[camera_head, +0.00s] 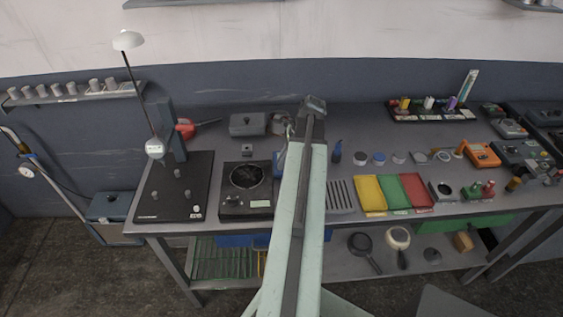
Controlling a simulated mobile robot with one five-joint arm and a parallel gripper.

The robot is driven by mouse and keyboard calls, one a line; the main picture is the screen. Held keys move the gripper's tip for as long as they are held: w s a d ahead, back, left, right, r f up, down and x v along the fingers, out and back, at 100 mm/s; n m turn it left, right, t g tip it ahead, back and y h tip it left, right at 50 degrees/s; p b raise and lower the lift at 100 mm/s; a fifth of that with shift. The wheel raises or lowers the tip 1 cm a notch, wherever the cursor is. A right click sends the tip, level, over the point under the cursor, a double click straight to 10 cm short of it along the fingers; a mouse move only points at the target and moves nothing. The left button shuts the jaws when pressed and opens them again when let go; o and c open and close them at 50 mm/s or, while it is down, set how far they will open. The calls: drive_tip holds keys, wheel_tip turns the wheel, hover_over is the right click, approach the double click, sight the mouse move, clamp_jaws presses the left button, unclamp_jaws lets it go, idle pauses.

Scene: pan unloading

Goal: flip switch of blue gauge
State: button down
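My pale green arm reaches up the middle of the picture, over the workbench. My gripper (314,104) is at its far end, small and dark, near the back of the bench; its fingers are too small to tell apart. A small blue thing (278,164) shows just left of my arm, mostly hidden by it. Blue-grey instruments (515,153) stand at the right end of the bench, well right of my gripper. I cannot tell which of these is the blue gauge, and no switch can be made out on them.
Left on the bench (233,143) are a dial stand on a black plate (174,210) and a black burner-like device (247,189). Right of my arm are yellow (370,193), green (393,189) and red trays (417,191), an orange meter (482,154) and a bottle tray (432,116). Pans lie below.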

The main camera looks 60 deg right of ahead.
drive_tip(key=shift+s+d+f+t+b, duration=0.2)
drive_tip(key=shift+f+t+b, duration=0.15)
drive_tip(key=shift+b, duration=0.4)
drive_tip(key=shift+d+t+y+b, duration=0.1)
drive_tip(key=shift+t+y+b, duration=0.25)
drive_tip(key=shift+y+b, duration=0.2)
drive_tip(key=shift+s+r+t+y+b, duration=0.15)
drive_tip(key=shift+r+t+y+b, duration=0.1)
drive_tip(key=shift+t+b, duration=0.15)
drive_tip(key=c, duration=1.4)
unclamp_jaws()
drive_tip(key=shift+r, duration=0.15)
